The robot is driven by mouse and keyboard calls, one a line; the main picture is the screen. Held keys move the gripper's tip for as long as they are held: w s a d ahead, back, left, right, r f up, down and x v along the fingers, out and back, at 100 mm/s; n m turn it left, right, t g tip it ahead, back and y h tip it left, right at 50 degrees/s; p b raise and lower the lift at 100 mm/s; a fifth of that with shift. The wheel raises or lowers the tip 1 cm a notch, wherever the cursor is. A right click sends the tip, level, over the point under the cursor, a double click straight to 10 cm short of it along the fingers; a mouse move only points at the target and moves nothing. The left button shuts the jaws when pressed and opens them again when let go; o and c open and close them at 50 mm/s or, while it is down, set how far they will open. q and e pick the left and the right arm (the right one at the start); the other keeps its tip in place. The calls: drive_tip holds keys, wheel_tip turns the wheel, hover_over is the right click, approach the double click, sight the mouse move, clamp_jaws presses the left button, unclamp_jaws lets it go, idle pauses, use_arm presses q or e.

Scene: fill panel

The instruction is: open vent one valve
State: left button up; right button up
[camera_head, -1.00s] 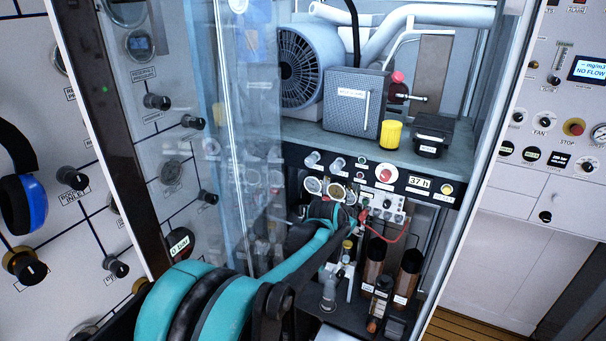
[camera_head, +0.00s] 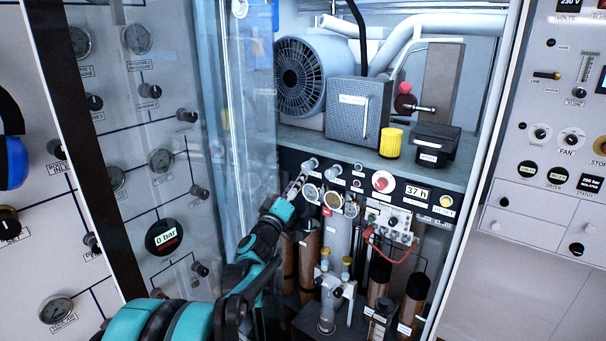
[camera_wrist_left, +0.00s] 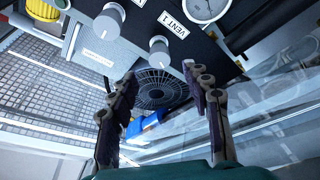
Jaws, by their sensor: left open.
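The panel strip inside the open cabinet carries two grey valve knobs. The left knob (camera_head: 310,164) shows in the left wrist view as a round grey knob (camera_wrist_left: 158,48) beside the white label "VENT 1" (camera_wrist_left: 172,22). The second knob (camera_head: 334,171) also shows in the left wrist view (camera_wrist_left: 110,18). My left gripper (camera_head: 296,187) is open and empty, just below and left of the left knob. In the left wrist view its fingertips (camera_wrist_left: 158,76) are spread to either side of the VENT 1 knob, which appears just past them. No contact is visible. My right gripper is not in view.
A clear door panel (camera_head: 225,150) stands left of my arm. Pressure gauges (camera_head: 312,193) sit below the knobs. A red button (camera_head: 383,181) and "37 h" display (camera_head: 416,191) are further right. A grey box (camera_head: 357,108) and yellow cap (camera_head: 391,142) stand on the shelf above.

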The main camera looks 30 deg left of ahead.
sight(306, 169)
use_arm(q)
drive_tip(key=b+x, duration=0.1)
drive_tip(key=x, duration=0.6)
clamp_jaws()
